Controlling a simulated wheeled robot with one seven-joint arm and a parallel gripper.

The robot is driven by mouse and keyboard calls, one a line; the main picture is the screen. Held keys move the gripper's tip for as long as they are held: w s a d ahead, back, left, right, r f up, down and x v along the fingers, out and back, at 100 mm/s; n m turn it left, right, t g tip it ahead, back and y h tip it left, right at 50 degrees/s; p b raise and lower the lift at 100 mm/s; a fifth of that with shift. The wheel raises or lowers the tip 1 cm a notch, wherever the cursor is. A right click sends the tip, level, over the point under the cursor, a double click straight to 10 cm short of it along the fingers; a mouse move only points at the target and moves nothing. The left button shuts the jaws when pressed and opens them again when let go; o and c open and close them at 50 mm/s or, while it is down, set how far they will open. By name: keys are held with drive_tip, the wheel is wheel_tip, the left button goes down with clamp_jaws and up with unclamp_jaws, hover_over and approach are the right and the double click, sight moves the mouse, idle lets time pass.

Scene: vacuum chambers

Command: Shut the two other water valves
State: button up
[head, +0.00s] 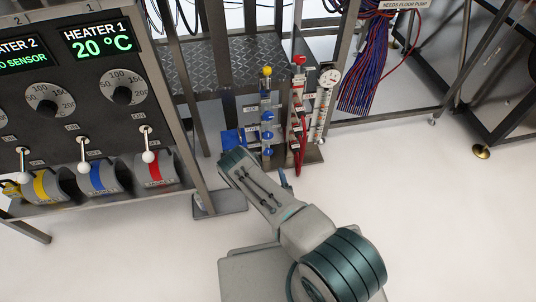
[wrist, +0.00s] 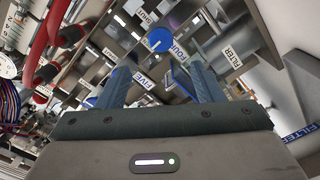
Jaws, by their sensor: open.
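Blue valve handles (head: 267,135) sit one above another on an upright pipe stand in the middle of the head view. A yellow knob tops that pipe. In the wrist view a round blue handle (wrist: 160,40) with a pale line across it lies just beyond my fingertips, near tags reading FIVE (wrist: 148,85) and FOUR (wrist: 181,50). My gripper (wrist: 158,68) is open, its two dark blue fingers apart with nothing clearly held between them. A blue piece shows partly behind the right finger. My arm hides most of the gripper in the head view. Which valves are shut I cannot tell.
Red pipes and hoses (head: 298,115) and a round gauge (head: 330,77) stand right beside the blue valves. A heater panel (head: 95,90) with levers fills the left. A bundle of wires (head: 370,65) hangs behind.

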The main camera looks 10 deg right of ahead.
sight(268, 153)
drive_tip(key=w+b, duration=0.5)
drive_tip(key=w, duration=0.7)
drive_tip(key=shift+w+f, duration=0.15)
drive_tip(key=shift+w, duration=0.65)
drive_tip(key=c, duration=1)
